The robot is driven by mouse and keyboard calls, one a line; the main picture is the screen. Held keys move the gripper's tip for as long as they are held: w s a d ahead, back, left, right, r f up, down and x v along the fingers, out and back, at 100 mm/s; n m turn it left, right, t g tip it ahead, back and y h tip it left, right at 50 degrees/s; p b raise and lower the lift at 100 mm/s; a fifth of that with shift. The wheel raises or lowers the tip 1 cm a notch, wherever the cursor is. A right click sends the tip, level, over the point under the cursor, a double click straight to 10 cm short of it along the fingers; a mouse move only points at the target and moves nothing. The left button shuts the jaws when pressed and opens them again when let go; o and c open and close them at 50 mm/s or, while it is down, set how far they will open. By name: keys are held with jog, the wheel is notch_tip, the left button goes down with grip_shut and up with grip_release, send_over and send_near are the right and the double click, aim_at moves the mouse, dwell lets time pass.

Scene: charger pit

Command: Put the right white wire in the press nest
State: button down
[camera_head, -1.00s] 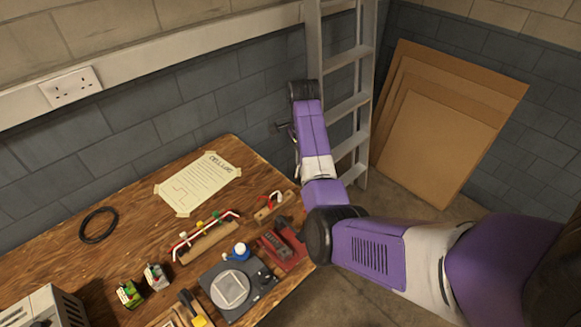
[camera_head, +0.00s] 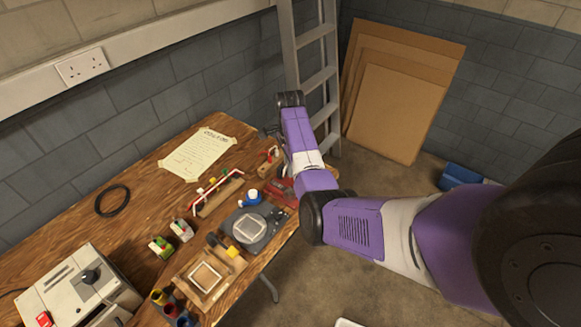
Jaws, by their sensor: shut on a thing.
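My gripper (camera_head: 272,132) is at the end of my purple arm, above the far right end of the wooden table (camera_head: 150,205). It is small here and seen from the side. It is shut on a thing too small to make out. A wooden rack (camera_head: 222,200) holds red and white wires (camera_head: 208,187) across its top. A small wooden block (camera_head: 263,168) with a red and white wire piece stands below my gripper. A red device (camera_head: 284,191), possibly the press, is partly hidden by my arm, and its nest cannot be made out.
A ladder (camera_head: 312,75) and boards (camera_head: 400,90) stand behind.

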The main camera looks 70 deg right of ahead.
jog(key=shift+f+b, duration=2)
jog(key=shift+f, duration=1.15)
jog(key=shift+f+b, duration=1.05)
jog(key=shift+f, duration=0.75)
jog(key=c, duration=1.3)
grip_release()
jog(key=shift+r+p, duration=3.15)
jog(key=shift+r, duration=0.35)
